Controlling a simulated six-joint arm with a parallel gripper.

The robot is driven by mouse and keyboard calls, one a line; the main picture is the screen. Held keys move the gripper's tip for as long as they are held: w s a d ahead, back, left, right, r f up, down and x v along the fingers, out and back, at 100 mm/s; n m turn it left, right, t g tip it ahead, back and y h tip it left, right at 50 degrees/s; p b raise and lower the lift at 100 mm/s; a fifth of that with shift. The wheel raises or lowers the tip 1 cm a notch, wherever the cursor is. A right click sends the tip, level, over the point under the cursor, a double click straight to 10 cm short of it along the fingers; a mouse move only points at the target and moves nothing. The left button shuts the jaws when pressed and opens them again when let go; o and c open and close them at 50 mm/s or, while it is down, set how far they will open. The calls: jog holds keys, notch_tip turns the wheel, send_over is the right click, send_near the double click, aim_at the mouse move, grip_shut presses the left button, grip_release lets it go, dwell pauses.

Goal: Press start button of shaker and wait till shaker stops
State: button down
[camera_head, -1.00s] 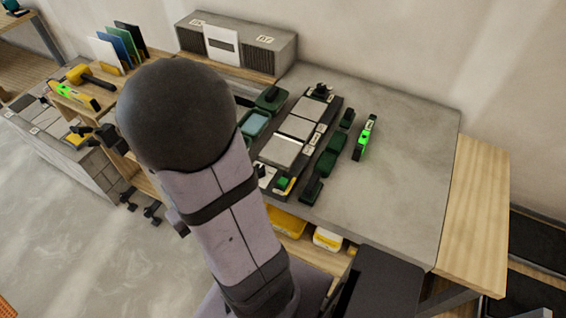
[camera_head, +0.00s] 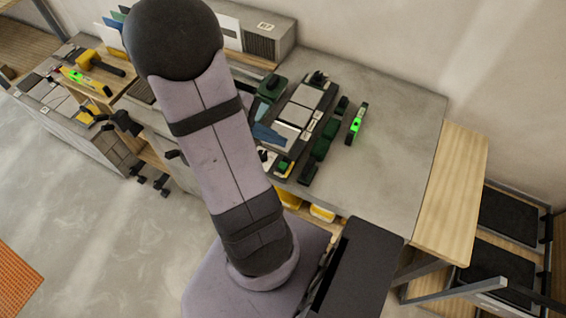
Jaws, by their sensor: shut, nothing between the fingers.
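A dark station (camera_head: 303,150) with light grey tiles (camera_head: 306,96) lies on the grey bench top; it may be the shaker, but I cannot read its labels. A small green-topped part (camera_head: 284,164) with yellow marking, which may be the start button, sits at its near end. My arm stands across the left of this area. My gripper is not identifiable and appears hidden behind the arm. A blue-grey angular shape (camera_head: 268,134) covers part of the near tile; I cannot tell what it is. No shaking can be made out.
A green level (camera_head: 356,124) lies right of the station, with dark green blocks (camera_head: 320,149) between. A yellow mallet (camera_head: 90,60) and yellow-green level (camera_head: 86,80) lie on the left wooden shelf. The bench's right part is clear. Black-topped racks (camera_head: 510,215) stand far right.

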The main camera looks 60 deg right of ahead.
aim_at(278, 166)
jog(key=shift+s+r+m, duration=0.2)
jog(key=shift+s+m, duration=0.05)
jog(key=shift+m, duration=0.05)
notch_tip(278, 166, down, 9)
jog(key=b, duration=0.7)
jog(key=shift+r+b, duration=0.1)
jog(key=shift+b, duration=0.3)
dwell(1.9)
jog(key=shift+f+b, duration=0.3)
jog(key=shift+f, duration=0.15)
